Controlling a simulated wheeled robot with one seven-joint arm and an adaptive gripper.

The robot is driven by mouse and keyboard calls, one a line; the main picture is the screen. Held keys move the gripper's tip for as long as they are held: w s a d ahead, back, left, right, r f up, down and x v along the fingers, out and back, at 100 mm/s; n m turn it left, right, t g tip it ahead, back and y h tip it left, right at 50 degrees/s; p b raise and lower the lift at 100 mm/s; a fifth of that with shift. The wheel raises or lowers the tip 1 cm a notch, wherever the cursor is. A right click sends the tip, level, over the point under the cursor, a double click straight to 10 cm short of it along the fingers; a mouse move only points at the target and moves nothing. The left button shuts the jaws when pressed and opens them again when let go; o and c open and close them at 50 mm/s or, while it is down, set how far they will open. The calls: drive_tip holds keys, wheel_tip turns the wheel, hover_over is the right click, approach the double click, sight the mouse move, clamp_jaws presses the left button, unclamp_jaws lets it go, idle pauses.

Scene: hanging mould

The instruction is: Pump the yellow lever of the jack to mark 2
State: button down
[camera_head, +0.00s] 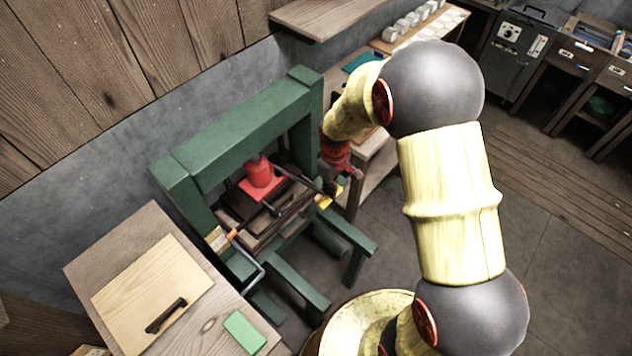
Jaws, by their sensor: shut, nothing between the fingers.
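The red jack (261,174) stands inside the green press frame (240,125). A dark lever runs from the jack to the right and ends in a yellow grip (331,197). My gripper (334,188) is shut and empty, right at the yellow grip; whether it touches the grip I cannot tell. A small pale plate (217,239) with an orange piece beside it sits at the frame's left post; any marks on it are too small to read.
A wooden table (190,330) at the lower left holds a board with a dark handle (166,316) and a green block (244,333). A wooden shelf (325,15) and a bench are behind my arm. Green frame feet (350,240) stick out over the floor.

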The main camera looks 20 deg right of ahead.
drive_tip(key=shift+f, duration=0.1)
drive_tip(key=shift+r+p, duration=1.85)
drive_tip(key=shift+r, duration=1.25)
drive_tip(key=s+r+m+t+b, duration=0.2)
drive_tip(key=s+r+b, duration=0.4)
drive_tip(key=s+b, duration=0.3)
drive_tip(key=s+r+m+t+b, duration=0.3)
drive_tip(key=s+r+b, duration=0.3)
drive_tip(key=s, duration=0.6)
drive_tip(key=m+b, duration=0.1)
drive_tip(key=b, duration=0.1)
drive_tip(key=shift+s+r+m+t+b, duration=0.25)
drive_tip(key=shift+m+t+b, duration=0.05)
drive_tip(key=shift+m+b, duration=0.1)
